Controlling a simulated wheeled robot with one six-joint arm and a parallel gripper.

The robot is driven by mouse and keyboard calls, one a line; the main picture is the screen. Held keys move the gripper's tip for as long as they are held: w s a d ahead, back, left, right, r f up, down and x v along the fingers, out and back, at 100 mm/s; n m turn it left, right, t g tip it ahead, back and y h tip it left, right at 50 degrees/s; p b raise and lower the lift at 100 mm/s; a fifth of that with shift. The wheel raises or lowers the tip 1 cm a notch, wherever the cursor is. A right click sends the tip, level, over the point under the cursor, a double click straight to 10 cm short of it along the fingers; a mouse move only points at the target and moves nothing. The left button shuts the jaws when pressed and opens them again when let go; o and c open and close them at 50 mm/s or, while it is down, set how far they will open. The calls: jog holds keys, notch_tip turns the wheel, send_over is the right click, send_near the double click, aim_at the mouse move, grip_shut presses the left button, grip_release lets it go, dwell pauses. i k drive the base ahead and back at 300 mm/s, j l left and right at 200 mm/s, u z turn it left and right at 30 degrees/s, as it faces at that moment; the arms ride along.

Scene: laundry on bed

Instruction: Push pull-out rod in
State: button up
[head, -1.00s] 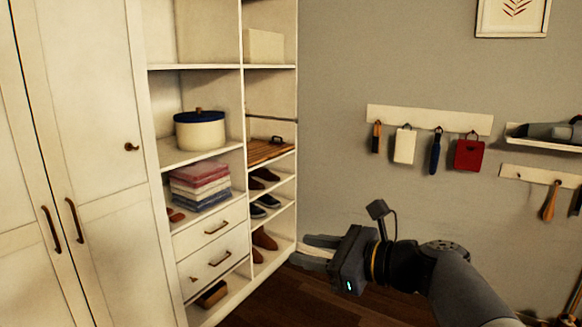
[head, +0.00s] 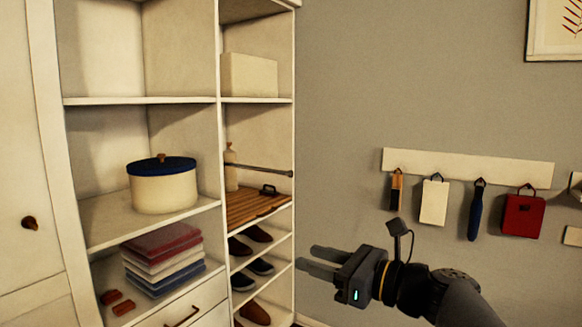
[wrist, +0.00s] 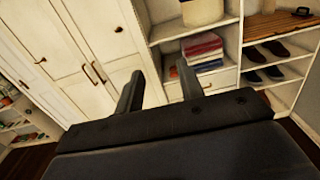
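The pull-out rod (head: 262,169) is a thin dark bar in the right column of the white wardrobe, in the head view. It runs across the compartment above a slatted wooden shelf (head: 250,206), and its near end reaches about the front edge. My gripper (head: 308,262) is in front of the grey wall, right of and lower than the rod, with its fingers pointing left. In the wrist view the two fingers (wrist: 160,88) are spread apart with nothing between them. The rod cannot be made out in the wrist view.
A blue-lidded pot (head: 163,186) and folded cloths (head: 163,260) sit in the left column. A pale bottle (head: 231,168) stands behind the rod. Shoes (head: 255,267) fill shelves below. A hook rail (head: 465,168) with hanging items is on the wall at right. Space before the wardrobe is free.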

aim_at(290, 173)
jog(key=i+l, duration=0.15)
jog(key=i, duration=0.45)
jog(key=i+l, duration=0.15)
jog(key=i, duration=0.5)
jog(key=i+l, duration=0.2)
jog(key=i, duration=0.4)
